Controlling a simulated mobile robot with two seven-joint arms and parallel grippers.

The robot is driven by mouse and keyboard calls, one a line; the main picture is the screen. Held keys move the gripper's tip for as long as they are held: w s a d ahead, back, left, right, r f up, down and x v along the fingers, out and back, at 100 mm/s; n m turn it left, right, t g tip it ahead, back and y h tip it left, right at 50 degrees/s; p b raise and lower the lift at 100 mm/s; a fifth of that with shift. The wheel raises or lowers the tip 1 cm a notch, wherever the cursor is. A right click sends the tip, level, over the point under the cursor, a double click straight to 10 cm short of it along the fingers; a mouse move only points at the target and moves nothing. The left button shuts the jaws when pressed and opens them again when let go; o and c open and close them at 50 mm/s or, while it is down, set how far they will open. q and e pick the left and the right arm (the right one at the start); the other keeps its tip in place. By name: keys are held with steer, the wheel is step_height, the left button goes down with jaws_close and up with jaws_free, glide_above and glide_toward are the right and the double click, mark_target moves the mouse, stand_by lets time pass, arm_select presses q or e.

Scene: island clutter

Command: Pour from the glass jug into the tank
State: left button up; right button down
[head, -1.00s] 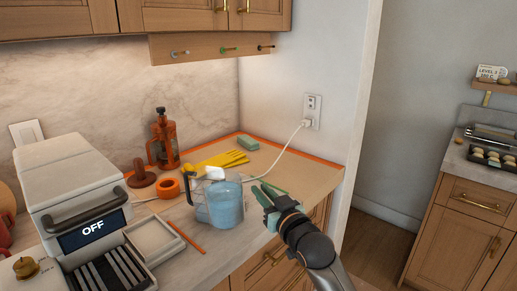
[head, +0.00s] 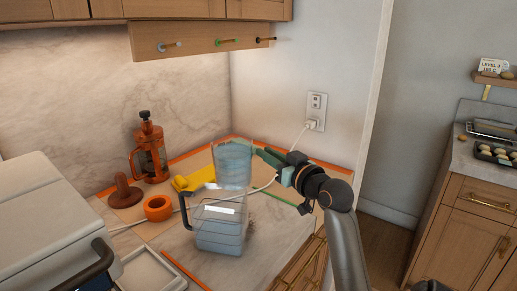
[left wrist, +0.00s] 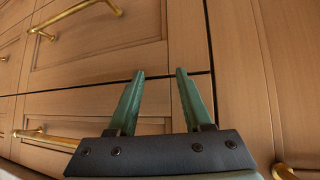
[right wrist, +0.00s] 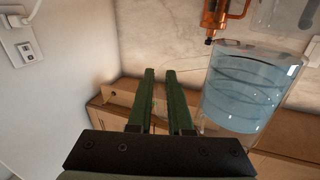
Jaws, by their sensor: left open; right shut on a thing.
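The glass jug (head: 233,168) holds bluish water and is raised above the counter, close to upright. In the head view it overlaps the back of the clear tank (head: 218,213), which stands on the counter with a black handle on its left and bluish liquid low inside. My right gripper (head: 264,154) is shut at the jug's right side; the exact grip is hard to see. The right wrist view shows its fingers (right wrist: 160,72) close together beside the jug (right wrist: 243,92). My left gripper (left wrist: 160,73) is open and empty in front of wooden drawer fronts.
An orange French press (head: 149,150), a brown tamper-like object (head: 124,190), an orange tape roll (head: 158,207) and a yellow glove (head: 197,178) lie behind and left. A white machine (head: 45,225) fills the near left. A white cord (head: 262,188) crosses the counter.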

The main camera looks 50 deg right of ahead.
steer(key=shift+r, duration=0.25)
steer(key=shift+s+d+r+n, duration=0.15)
steer(key=shift+d+r+n, duration=0.15)
steer(key=shift+r+n, duration=0.45)
steer(key=shift+d+r+n, duration=0.25)
steer(key=shift+r+n, duration=0.6)
steer(key=shift+r, duration=0.15)
steer(key=shift+r, duration=0.1)
steer(key=shift+s+r+n+p, duration=0.2)
steer(key=shift+r+n+p, duration=0.2)
steer(key=shift+r+n, duration=0.55)
steer(key=shift+r, duration=0.1)
